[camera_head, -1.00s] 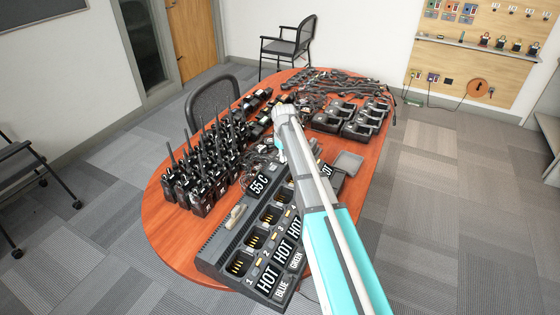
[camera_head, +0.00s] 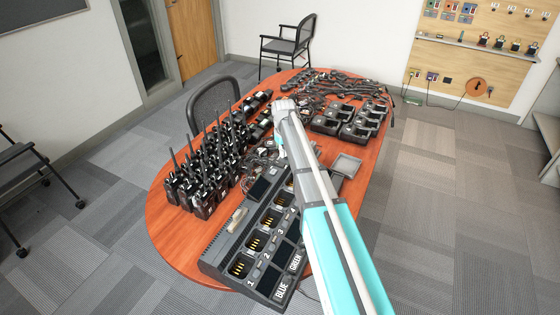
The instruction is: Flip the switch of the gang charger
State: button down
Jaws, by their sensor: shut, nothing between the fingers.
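The gang charger (camera_head: 228,245) is a long black unit on the near part of the table. It has a row of charging pockets (camera_head: 241,266) with gold contacts, numbered at the near end. Its display panels (camera_head: 268,279) are dark and blank. The labels BLUE (camera_head: 283,288) and GREEN (camera_head: 296,262) show at its near right. My arm reaches in from the lower right and covers the charger's far right part. My gripper is hidden behind my arm links. I cannot make out the switch. A small beige item (camera_head: 237,220) rests on the charger's left side.
Several upright radios (camera_head: 200,180) with antennas crowd the table's left side. Single chargers (camera_head: 352,122) and cables (camera_head: 335,85) fill the far part. A grey tray (camera_head: 347,165) lies right of my arm. The table's right edge strip (camera_head: 372,170) is clear.

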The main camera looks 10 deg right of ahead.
jog(key=shift+r+p, duration=1.1)
jog(key=shift+r, duration=0.25)
jog(key=s+m, duration=0.4)
jog(key=s, duration=2.5)
jog(key=shift+d+m, duration=0.3)
jog(key=shift+m, duration=0.1)
